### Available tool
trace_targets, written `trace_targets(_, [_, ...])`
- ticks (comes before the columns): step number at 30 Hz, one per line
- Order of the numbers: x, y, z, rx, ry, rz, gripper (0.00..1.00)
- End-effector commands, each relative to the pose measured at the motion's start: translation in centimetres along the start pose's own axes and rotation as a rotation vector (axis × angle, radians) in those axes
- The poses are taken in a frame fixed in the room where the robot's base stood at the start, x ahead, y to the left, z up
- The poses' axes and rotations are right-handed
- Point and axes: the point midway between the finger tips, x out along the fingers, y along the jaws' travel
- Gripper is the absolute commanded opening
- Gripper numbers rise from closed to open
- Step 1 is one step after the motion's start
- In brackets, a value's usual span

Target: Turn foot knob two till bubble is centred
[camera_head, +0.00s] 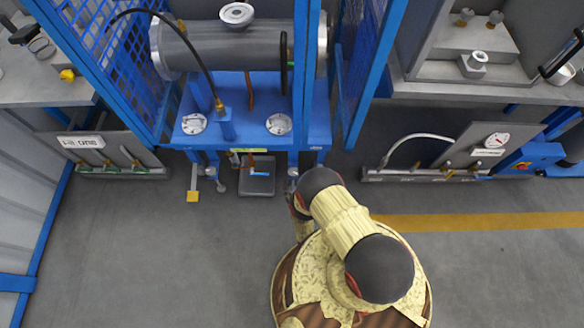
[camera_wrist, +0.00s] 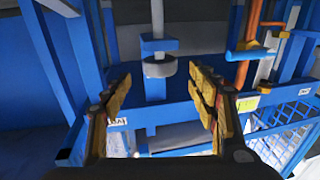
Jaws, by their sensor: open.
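In the wrist view my gripper (camera_wrist: 160,92) is open, its two brown-yellow fingers spread wide with nothing between the tips. A grey round knob (camera_wrist: 158,67) on a vertical rod, beside blue blocks, lies just beyond the fingertips, in line with the gap and apart from both. I cannot tell which foot knob it is. In the head view the blue stand (camera_head: 240,138) carries a grey flanged cylinder (camera_head: 225,45), with small feet below (camera_head: 221,186). Two round silver discs (camera_head: 194,123) (camera_head: 279,123) sit on its top; no bubble can be made out. My arm hides the gripper there.
Blue mesh panels (camera_head: 110,50) flank the stand. An orange pipe with a blue lever (camera_wrist: 248,52) is right of the gripper in the wrist view. Floor at left front (camera_head: 140,250) is clear.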

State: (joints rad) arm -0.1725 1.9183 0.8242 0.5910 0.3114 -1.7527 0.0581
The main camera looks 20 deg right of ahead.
Motion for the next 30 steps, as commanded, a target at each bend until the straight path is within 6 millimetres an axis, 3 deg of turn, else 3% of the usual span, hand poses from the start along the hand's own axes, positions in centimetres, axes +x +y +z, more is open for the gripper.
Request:
trace_targets(15, [6.8, 0.0, 0.1, 0.000, 0.002, 0.002, 0.59])
trace_targets(24, [7.3, 0.0, -0.1, 0.000, 0.001, 0.001, 0.59])
trace_targets(30, [7.3, 0.0, -0.1, 0.000, 0.001, 0.001, 0.48])
